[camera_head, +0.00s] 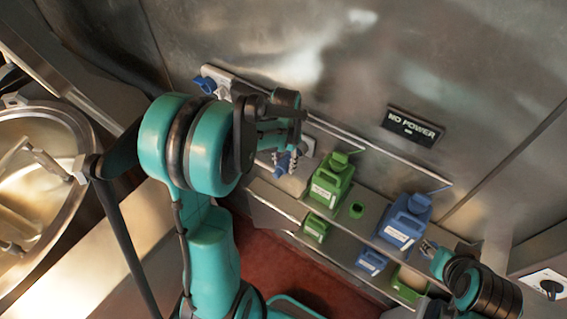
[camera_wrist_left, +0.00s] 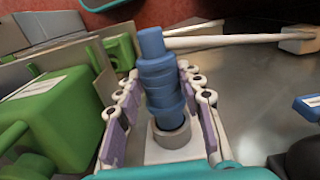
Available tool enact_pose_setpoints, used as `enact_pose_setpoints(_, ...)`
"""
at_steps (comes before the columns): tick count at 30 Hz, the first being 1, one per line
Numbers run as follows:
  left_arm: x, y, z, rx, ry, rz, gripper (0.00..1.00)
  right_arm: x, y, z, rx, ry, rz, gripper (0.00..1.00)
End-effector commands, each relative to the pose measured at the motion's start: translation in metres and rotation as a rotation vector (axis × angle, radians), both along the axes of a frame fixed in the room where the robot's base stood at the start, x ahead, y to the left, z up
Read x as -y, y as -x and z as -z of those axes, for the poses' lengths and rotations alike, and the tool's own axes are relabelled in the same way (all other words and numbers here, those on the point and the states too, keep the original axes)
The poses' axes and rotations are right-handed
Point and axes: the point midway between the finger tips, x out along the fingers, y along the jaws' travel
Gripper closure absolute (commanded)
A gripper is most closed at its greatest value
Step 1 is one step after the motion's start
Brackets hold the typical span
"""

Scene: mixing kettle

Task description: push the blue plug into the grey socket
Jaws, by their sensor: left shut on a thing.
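The blue plug (camera_wrist_left: 160,75) stands between the finger pads of my left gripper (camera_wrist_left: 158,100) in the left wrist view. The gripper is shut on it. The plug's lower end meets the round grey socket (camera_wrist_left: 172,138) on a pale plate; how deep it sits cannot be told. In the head view my left gripper (camera_head: 290,160) is at the wall strip, with the blue plug (camera_head: 281,165) partly hidden by the fingers. My right gripper (camera_head: 430,250) is low at the right, near a blue container; its jaw state is unclear.
Green (camera_head: 330,182) and blue (camera_head: 406,221) containers stand on a wall shelf right of the left gripper. Another blue fitting (camera_head: 206,84) is on the strip's upper left end. A "NO POWER" sign (camera_head: 412,127) hangs on the metal wall. A kettle (camera_head: 40,170) is at left.

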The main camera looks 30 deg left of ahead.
Motion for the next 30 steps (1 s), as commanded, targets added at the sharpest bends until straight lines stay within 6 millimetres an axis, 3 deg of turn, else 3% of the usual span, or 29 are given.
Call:
enact_pose_setpoints(21,0.002,-0.025,0.000,0.000,0.000,0.001,0.93,0.000,0.000,0.007,0.000,0.000,0.000,0.60)
enact_pose_setpoints(30,0.003,-0.027,0.000,0.000,0.000,0.001,0.93,0.000,0.000,0.007,0.000,0.000,0.000,0.60)
